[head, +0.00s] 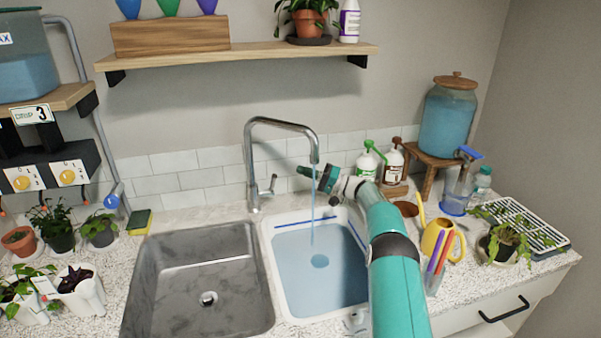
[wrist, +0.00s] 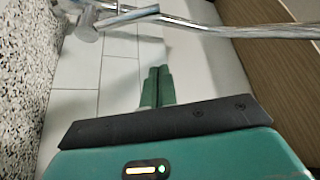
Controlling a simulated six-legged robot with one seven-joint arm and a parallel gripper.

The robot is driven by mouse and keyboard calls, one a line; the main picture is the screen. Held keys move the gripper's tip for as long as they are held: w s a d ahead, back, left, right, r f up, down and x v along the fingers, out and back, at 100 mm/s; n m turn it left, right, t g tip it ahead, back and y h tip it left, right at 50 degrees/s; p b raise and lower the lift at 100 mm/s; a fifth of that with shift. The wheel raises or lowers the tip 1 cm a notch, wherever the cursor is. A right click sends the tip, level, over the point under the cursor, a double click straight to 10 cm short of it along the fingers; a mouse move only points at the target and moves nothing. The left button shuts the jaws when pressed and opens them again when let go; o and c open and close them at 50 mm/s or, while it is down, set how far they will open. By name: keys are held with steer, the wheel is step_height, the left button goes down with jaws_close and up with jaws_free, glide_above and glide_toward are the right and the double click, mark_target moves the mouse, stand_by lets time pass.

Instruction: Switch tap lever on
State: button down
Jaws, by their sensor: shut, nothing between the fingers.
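The chrome tap (head: 249,150) stands behind the sinks, with its spout arched to the right. Its lever (head: 269,187) is at the base, on the right side, slanting upward. A thin blue water stream (head: 312,220) runs from the spout into the right basin. My gripper (head: 301,171) is shut and empty, to the right of the lever and apart from it. In the wrist view my shut fingers (wrist: 157,84) point toward the tap (wrist: 230,29), and the lever (wrist: 130,16) lies ahead of them, with a gap between.
The left steel sink (head: 208,300) is empty; the right white basin (head: 274,262) holds water. Soap bottles (head: 367,163) stand behind my wrist. A yellow watering can (head: 437,241) is right of my arm. The shelf (head: 240,55) hangs above.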

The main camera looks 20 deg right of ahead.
step_height(320, 180, up, 2)
glide_above(271, 185)
steer(key=w+d, duration=0.3)
steer(key=d, duration=0.1)
steer(key=shift+s+a+f, duration=0.15)
steer(key=shift+s+f, duration=0.35)
steer(key=shift+s, duration=0.4)
steer(key=shift+s+a+f, duration=0.1)
steer(key=shift+s+f, duration=0.4)
steer(key=shift+s, duration=0.35)
steer(key=shift+s+f+n, duration=0.55)
steer(key=shift+s+n, duration=0.15)
steer(key=shift+s, duration=0.2)
